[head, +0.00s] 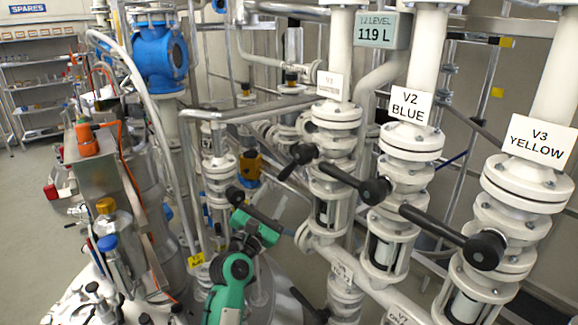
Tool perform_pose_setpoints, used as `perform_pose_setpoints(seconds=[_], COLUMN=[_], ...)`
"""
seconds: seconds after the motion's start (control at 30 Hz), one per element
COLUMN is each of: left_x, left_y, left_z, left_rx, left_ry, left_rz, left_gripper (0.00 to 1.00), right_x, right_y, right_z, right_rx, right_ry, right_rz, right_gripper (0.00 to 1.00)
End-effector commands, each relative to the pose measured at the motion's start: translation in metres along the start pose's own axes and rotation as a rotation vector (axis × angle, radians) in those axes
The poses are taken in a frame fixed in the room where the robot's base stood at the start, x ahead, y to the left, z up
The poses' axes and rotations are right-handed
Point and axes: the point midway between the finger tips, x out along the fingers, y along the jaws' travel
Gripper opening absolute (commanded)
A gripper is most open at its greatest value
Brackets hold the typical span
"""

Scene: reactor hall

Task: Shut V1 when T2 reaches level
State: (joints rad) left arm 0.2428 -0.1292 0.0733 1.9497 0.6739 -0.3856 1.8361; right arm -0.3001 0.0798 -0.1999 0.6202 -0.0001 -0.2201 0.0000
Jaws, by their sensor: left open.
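The T2 level display (375,32) hangs at the top and reads 119 L. Valve V1 (335,118) is the left one of three labelled white valve columns; its tag (333,86) reads V1, with a fainter word below. A short black lever (300,155) shows at V1's left side, its end slanting down and left. My left gripper (258,218), green and black, is open at lower centre, below and left of V1's lever and apart from it. My right gripper is out of view.
V2 BLUE (410,105) and V3 YELLOW (541,140) stand to the right, their black levers (345,178) (435,225) reaching left. A thinner white valve column (217,165) stands left of V1.

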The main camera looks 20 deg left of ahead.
Motion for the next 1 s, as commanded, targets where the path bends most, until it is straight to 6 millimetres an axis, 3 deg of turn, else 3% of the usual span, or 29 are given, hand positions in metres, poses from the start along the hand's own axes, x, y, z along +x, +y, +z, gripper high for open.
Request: perform_pose_setpoints(seconds=[0.2,0.5,0.7,1.0], left_x=[0.05,0.098,0.11,0.111], left_y=[0.002,0.001,0.0,0.0], left_z=[0.004,0.002,0.0,0.0], left_rx=[0.004,0.004,0.005,0.005], left_ry=[-0.001,0.0,0.001,0.001], left_rz=[-0.002,-0.002,-0.001,-0.001], left_gripper=[0.42,0.42,0.42,0.42], right_x=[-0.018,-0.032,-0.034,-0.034], right_y=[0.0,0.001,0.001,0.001], right_z=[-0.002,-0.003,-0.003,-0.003], right_rx=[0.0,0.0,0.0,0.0], right_ry=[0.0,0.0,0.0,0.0], right_rz=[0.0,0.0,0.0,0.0], right_gripper=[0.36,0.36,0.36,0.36])
